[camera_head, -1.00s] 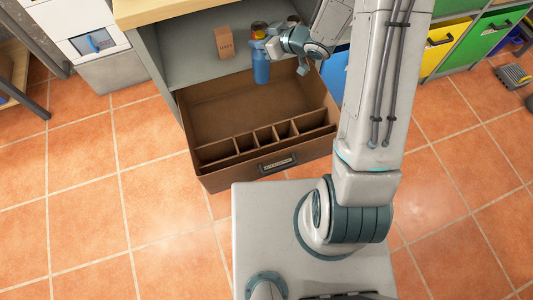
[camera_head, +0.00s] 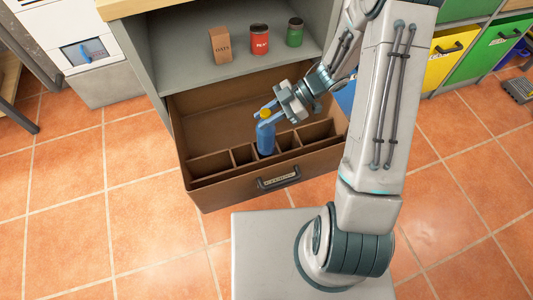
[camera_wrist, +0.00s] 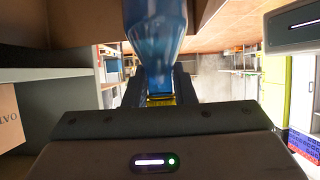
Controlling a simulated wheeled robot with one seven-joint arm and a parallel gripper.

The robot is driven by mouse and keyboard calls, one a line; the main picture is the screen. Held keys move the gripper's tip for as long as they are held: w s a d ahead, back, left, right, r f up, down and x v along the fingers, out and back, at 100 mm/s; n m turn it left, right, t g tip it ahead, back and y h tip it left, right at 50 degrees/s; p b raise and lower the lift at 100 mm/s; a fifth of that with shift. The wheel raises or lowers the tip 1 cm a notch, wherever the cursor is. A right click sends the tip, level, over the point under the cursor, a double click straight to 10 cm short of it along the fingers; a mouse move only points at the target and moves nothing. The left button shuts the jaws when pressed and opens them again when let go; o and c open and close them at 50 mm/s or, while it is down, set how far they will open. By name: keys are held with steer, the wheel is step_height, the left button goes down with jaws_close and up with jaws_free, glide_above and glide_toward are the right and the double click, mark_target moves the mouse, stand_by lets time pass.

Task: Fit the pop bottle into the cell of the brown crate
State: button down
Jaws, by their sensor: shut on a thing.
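The pop bottle (camera_head: 266,136) is blue with a yellow cap and stands roughly upright over the front row of cells. My gripper (camera_head: 268,112) is shut on its upper part, near the cap. The brown crate (camera_head: 228,191) looks like a pulled-out drawer with a label and handle on its front and several small cells along that side. The bottle's lower end appears at or inside a middle cell; its exact depth is hard to tell. In the wrist view the bottle (camera_wrist: 157,30) fills the top centre, held between the fingers.
On the grey shelf behind stand a brown box (camera_head: 220,45), a red can (camera_head: 259,40) and a green can (camera_head: 295,32). The crate's large rear compartment (camera_head: 215,115) is empty. Yellow (camera_head: 447,50) and green (camera_head: 490,45) bins stand at the right.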

mark_target(266, 143)
step_height(266, 143, down, 14)
steer(key=b, duration=0.5)
steer(key=shift+f+b, duration=0.1)
steer(key=shift+b, duration=0.3)
steer(key=shift+f, duration=0.1)
steer(key=c, duration=1.2)
jaws_free()
